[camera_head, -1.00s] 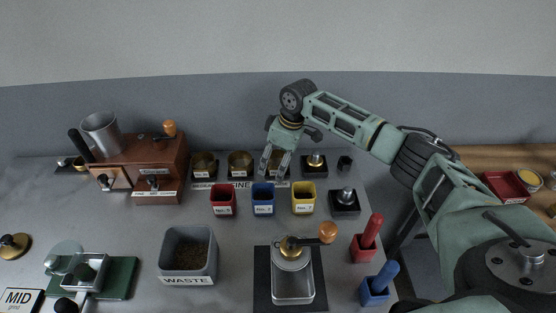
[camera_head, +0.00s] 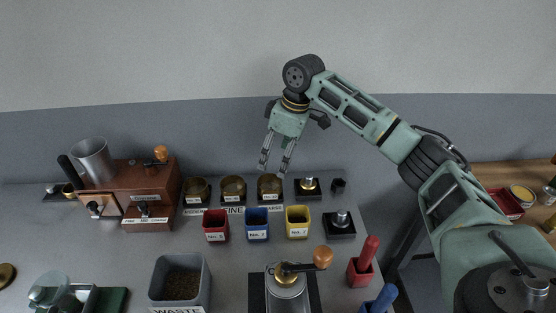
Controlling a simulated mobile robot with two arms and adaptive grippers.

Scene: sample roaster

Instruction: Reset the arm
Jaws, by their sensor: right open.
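My right arm comes in from the right and reaches over the back of the grey counter. My right gripper (camera_head: 274,167) is open and empty, its fingers pointing down. In the picture its tips show just above and in front of the row of round brass-coloured containers (camera_head: 270,187) at the back. It is held clear of the blue No. 3 cup and the yellow cup (camera_head: 297,221). My left gripper is out of view.
A wooden grinder (camera_head: 146,187) stands at back left, a waste bin (camera_head: 180,281) at the front. Red (camera_head: 216,224) and blue (camera_head: 257,223) cups stand mid-counter. A silver roaster (camera_head: 287,285), red-handled tool (camera_head: 367,255) and blue-handled tool (camera_head: 384,298) are at front right.

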